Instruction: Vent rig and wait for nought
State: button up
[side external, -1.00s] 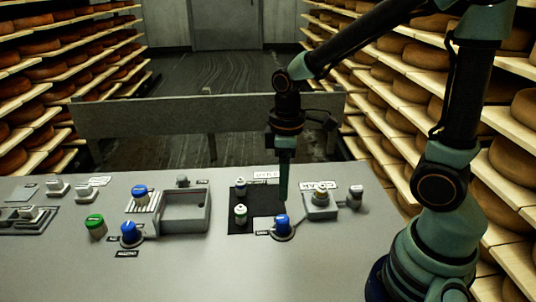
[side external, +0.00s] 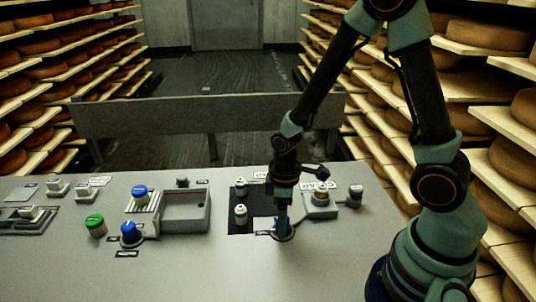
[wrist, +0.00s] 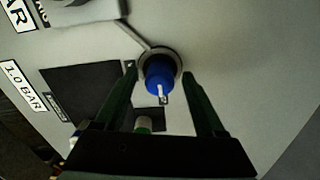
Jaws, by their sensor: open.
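A blue knob (wrist: 160,75) on a round grey base sits on the grey panel (wrist: 225,40), with a white pointer mark on its side. My gripper (wrist: 159,82) is open, with one finger on each side of this knob; I cannot tell whether either finger touches it. In the side view my gripper (side external: 283,228) points down over the knob and hides most of it. A black square (side external: 238,222) lies just left of it, carrying a small green-and-white capped piece (side external: 241,215) and another capped piece (side external: 240,187). A "1.0 BAR" label (wrist: 22,87) shows in the wrist view.
A grey block with a knob (side external: 320,202) stands right of my gripper, with another small fitting (side external: 355,197) beyond. Left are a grey tray (side external: 184,208), two blue knobs (side external: 131,234) (side external: 140,195) and a green button (side external: 95,226). The panel's front is clear.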

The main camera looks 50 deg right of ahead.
jog(key=shift+f, duration=0.1)
grip_shut()
jog(key=shift+m, duration=0.4)
jog(key=m, duration=0.3)
jog(key=shift+m, duration=0.4)
jog(key=m, duration=0.4)
jog(key=shift+m, duration=0.3)
jog(key=m, duration=0.8)
jog(key=shift+m, duration=0.3)
